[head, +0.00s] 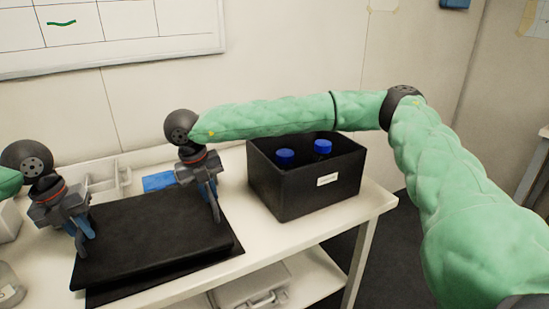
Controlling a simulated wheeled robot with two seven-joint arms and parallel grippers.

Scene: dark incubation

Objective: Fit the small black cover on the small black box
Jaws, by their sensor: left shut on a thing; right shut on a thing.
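The small black cover (150,238) is a flat dark slab over the left part of the white table. My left gripper (82,240) is shut on its left edge and my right gripper (212,204) is shut on its right edge. The cover looks roughly level; how far it is above the surface is hard to tell. The small black box (325,194) stands to the right of the cover, open at the top, with a white label on its front. Two blue-capped bottles (322,147) stand inside it, their lower parts hidden.
A dark flat area, mat or shadow, shows under the cover's edges. A blue item (158,182) and a pale divided tray (104,184) lie behind the cover. A glass vessel (10,287) is at the far left. The white table (375,203) ends just right of the box.

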